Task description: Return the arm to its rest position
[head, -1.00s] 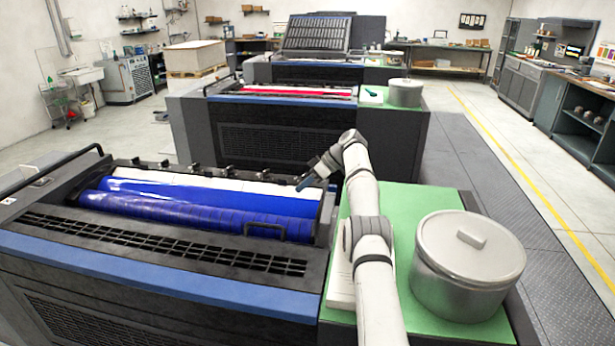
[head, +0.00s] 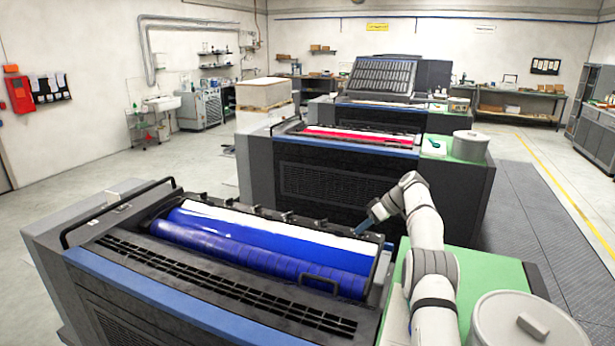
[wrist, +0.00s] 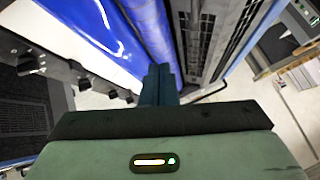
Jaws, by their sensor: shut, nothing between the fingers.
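My arm rises over the green top at the right of the near ink unit and bends left at its upper end in the head view. My gripper (head: 367,225) is at the end of it, beside the right end of the unit's rollers and above them, tilted downward. In the wrist view its two blue-grey fingers (wrist: 159,75) are together with nothing between them. The near ink unit's blue roller (head: 265,257) shows beyond the fingertips in the wrist view (wrist: 105,32). The gripper looks clear of the unit, though the exact gap cannot be told.
A lidded metal pot (head: 500,325) stands on the green top (head: 485,280) to the right of my arm. A second unit with a red roller (head: 360,136) stands behind, with another pot (head: 470,147). The floor walkway (head: 530,215) at right is clear.

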